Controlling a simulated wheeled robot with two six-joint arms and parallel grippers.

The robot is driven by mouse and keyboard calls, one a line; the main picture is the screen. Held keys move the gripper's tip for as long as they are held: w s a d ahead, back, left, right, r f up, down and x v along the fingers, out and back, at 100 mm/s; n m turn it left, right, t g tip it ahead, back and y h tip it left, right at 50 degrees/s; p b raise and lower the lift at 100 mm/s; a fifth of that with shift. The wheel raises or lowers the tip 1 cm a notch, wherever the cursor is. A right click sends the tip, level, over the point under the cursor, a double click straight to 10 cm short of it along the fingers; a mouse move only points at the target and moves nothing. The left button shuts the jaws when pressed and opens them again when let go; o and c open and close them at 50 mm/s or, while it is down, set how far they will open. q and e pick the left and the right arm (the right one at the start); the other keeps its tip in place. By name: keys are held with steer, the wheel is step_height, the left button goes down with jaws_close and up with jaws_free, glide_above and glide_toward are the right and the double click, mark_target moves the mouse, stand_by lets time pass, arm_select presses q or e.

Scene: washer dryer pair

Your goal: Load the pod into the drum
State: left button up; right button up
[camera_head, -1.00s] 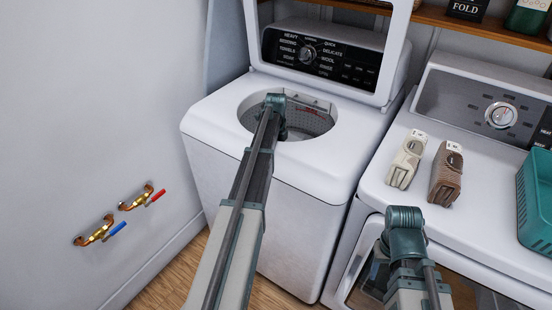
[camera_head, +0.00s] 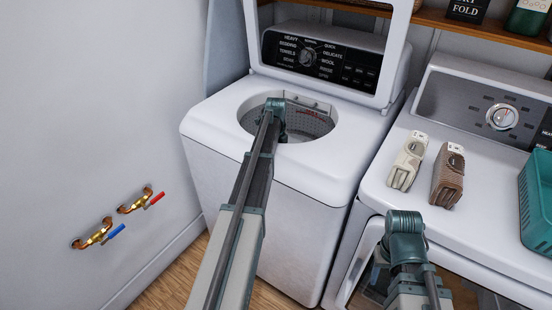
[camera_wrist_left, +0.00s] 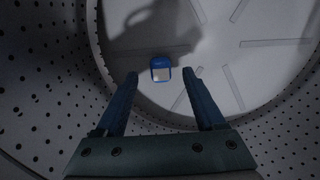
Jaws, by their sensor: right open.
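The pod (camera_wrist_left: 161,68) is small, blue with a pale face, and shows in the left wrist view inside the drum (camera_wrist_left: 235,55). It appears just beyond and between the fingertips of my left gripper (camera_wrist_left: 160,76). Those fingers are spread, with gaps on both sides of the pod; I cannot tell whether it rests on the drum floor. In the head view my left arm reaches into the open washer (camera_head: 305,155), and its fingers and the pod are hidden there. My right gripper (camera_head: 383,268) is low in front of the dryer, its fingers mostly hidden by its wrist.
The washer lid (camera_head: 398,45) stands raised. Pipes with red and blue valves (camera_head: 118,231) stick out of the left wall.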

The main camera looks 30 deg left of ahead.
arm_select(q)
steer(key=shift+r, duration=0.2)
step_height(320, 180, up, 13)
steer(key=p, duration=1.3)
